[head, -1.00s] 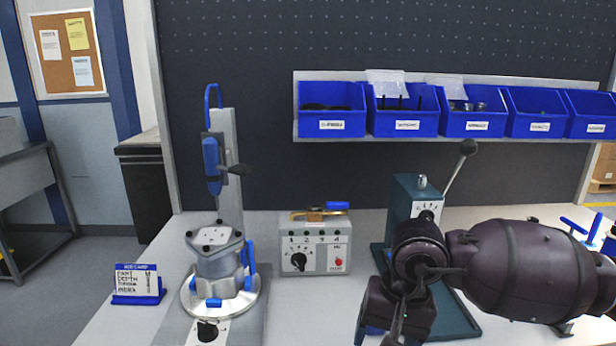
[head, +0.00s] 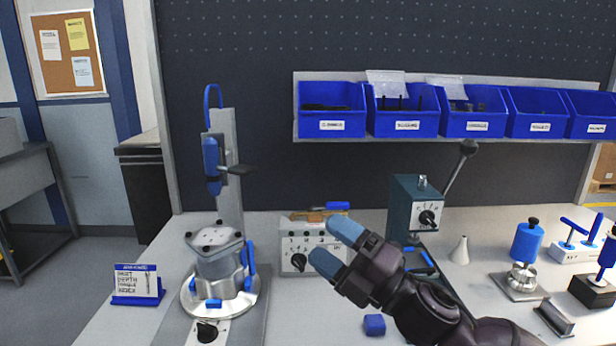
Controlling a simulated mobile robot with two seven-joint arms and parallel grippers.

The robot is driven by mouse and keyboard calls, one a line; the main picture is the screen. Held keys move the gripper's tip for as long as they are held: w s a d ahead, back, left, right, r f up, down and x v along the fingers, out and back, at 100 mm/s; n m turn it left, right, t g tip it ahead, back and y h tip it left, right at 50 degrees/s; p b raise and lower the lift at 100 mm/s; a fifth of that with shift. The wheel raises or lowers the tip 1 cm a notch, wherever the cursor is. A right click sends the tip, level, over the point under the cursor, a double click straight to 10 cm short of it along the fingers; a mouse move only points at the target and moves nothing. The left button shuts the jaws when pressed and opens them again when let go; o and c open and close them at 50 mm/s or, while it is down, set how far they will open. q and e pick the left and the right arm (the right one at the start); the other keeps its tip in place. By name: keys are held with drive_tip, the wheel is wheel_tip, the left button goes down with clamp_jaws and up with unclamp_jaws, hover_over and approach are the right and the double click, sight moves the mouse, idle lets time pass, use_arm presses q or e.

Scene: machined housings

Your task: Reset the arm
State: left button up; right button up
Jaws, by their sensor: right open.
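My right gripper (head: 336,247) is in the head view, with two blue-grey fingertips apart and nothing between them. It points up and left, in front of the grey control box (head: 299,250), hiding its right part. My right arm comes in from the bottom right. A machined housing (head: 218,262) sits upright on a round metal plate at the left, under a stand with a blue handle, apart from my gripper. My left gripper is not in view.
A teal press (head: 402,208) with a lever stands behind my right arm. A small blue block (head: 374,325) lies below the gripper. Blue bins (head: 332,110) line a shelf at the back. A blue sign (head: 138,285) stands at the left. Several fixtures, including a blue-topped one (head: 526,243), stand at the right.

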drive_tip(key=s+d+f+m+t+h, duration=0.1)
drive_tip(key=d+f+m+h, duration=0.4)
drive_tip(key=f+m, duration=0.3)
drive_tip(key=d+f+m+t+h, duration=0.2)
drive_tip(key=d+f+m+h, duration=0.3)
drive_tip(key=f+m, duration=0.25)
drive_tip(key=s+d+f+m+t+h, duration=0.1)
drive_tip(key=d+f+m+h, duration=0.4)
drive_tip(key=f+m, duration=0.3)
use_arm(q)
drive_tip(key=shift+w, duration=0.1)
use_arm(e)
drive_tip(key=s+d+f+m+g+h, duration=0.2)
drive_tip(key=s+d+f+m, duration=0.1)
drive_tip(key=s+f, duration=0.6)
drive_tip(key=s+d+f+m+g+h, duration=0.2)
drive_tip(key=s+d+f, duration=0.3)
drive_tip(key=s+f, duration=0.4)
drive_tip(key=s+m, duration=0.1)
drive_tip(key=s, duration=0.3)
drive_tip(key=shift+d+f+g+h, duration=0.15)
drive_tip(key=shift+d+g+h, duration=0.15)
drive_tip(key=shift+d+g, duration=0.1)
drive_tip(key=shift+s, duration=0.1)
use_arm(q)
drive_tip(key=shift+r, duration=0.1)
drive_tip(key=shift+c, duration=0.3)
